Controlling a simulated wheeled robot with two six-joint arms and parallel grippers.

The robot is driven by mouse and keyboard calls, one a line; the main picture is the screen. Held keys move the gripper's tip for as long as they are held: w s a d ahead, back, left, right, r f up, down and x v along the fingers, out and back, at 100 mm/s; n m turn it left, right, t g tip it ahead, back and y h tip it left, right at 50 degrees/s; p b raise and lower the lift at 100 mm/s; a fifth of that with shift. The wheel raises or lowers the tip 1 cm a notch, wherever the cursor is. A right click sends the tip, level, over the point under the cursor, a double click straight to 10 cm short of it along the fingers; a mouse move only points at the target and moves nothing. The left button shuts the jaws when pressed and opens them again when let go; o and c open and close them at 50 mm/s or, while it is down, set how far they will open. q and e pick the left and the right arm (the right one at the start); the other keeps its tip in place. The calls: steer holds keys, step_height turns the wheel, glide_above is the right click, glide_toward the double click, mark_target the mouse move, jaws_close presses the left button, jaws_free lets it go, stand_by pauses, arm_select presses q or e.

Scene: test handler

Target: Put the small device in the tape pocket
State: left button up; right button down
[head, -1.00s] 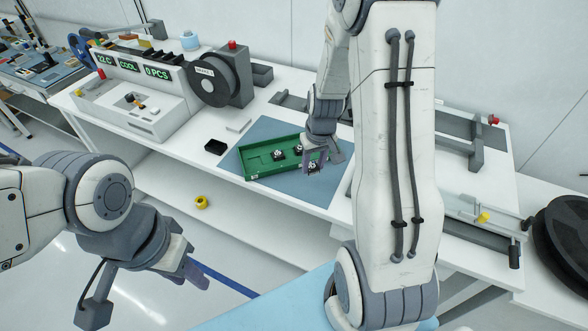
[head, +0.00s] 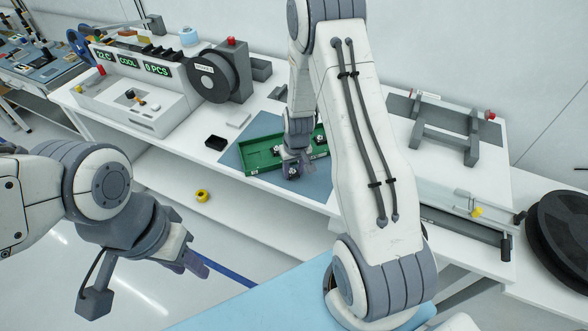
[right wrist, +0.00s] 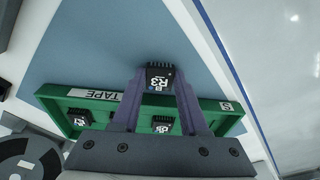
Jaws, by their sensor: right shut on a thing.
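A small black device marked R3 (right wrist: 160,77) is between the fingertips of my right gripper (right wrist: 159,90) in the right wrist view. It also shows as a small dark piece (head: 293,174) in the head view. My right gripper (head: 296,166) is shut on it, at the front side of a green tray (head: 262,168). The tray also shows in the right wrist view (right wrist: 55,104), with a TAPE label on its edge. Two other black devices (right wrist: 79,118) (right wrist: 161,124) sit in it. No tape pocket can be made out for certain. My left gripper (head: 196,263) hangs away from the table; its finger gap is unclear.
The tray lies on a blue mat (head: 262,127) on a white bench. A small black box (head: 216,142) and a machine with a dark reel (head: 216,77) stand to the left. A grey fixture (head: 445,140) stands at right. A yellow roll (head: 202,195) lies below.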

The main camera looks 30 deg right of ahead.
steer(key=shift+f, duration=0.2)
steer(key=shift+c, duration=2.1)
jaws_free()
steer(key=shift+r, duration=0.1)
